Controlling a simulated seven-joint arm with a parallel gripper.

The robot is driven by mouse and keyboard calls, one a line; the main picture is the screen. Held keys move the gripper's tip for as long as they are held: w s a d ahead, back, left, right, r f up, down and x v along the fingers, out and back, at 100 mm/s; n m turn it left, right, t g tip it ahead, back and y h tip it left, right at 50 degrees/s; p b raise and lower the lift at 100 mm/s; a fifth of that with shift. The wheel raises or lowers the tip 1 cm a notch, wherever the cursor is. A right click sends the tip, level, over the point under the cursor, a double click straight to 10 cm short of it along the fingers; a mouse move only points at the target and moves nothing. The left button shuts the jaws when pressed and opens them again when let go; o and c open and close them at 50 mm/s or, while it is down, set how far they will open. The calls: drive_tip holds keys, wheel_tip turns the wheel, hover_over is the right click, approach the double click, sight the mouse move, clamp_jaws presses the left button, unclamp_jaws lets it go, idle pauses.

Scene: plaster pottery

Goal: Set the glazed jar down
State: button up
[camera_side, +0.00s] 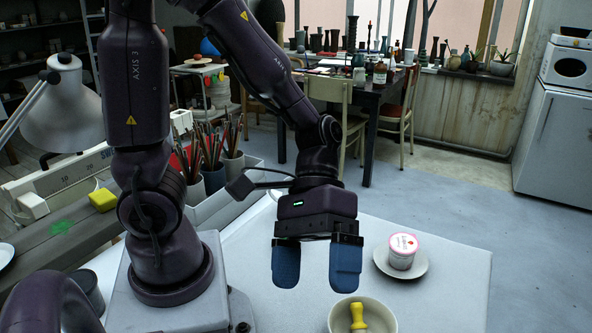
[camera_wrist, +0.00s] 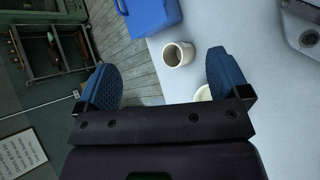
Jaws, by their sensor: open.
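My gripper (camera_side: 316,268) is open above the white table, with its blue fingers pointing down and nothing between them. In the wrist view my gripper (camera_wrist: 163,75) also shows wide-spread, empty fingers. A small white tub with a pink rim and red marks (camera_side: 402,252) stands upright on a white saucer (camera_side: 382,267), to the right of my gripper. A cream cup with a dark inside (camera_wrist: 178,54) stands on the table in the wrist view, beyond the fingertips. I cannot tell which vessel is the glazed jar.
A pale bowl (camera_side: 338,318) holding a yellow knob-like piece (camera_side: 358,315) sits at the front edge of the picture. A blue box (camera_wrist: 150,15) lies by the table edge. Brush pots (camera_side: 212,178) and a yellow block (camera_side: 102,200) are at left. The table (camera_side: 450,300) is clear at right.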

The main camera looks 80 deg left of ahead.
drive_tip(key=w+a+r+m+t+y, duration=0.1)
drive_tip(key=a+r+m+t+y, duration=0.3)
drive_tip(key=a+r+t+y, duration=0.4)
drive_tip(key=a+r+y, duration=0.1)
drive_tip(key=a+r, duration=0.1)
drive_tip(key=a, duration=0.3)
drive_tip(key=shift+w+r+m+t, duration=0.2)
drive_tip(key=shift+m+t, duration=0.1)
drive_tip(key=shift+t, duration=0.1)
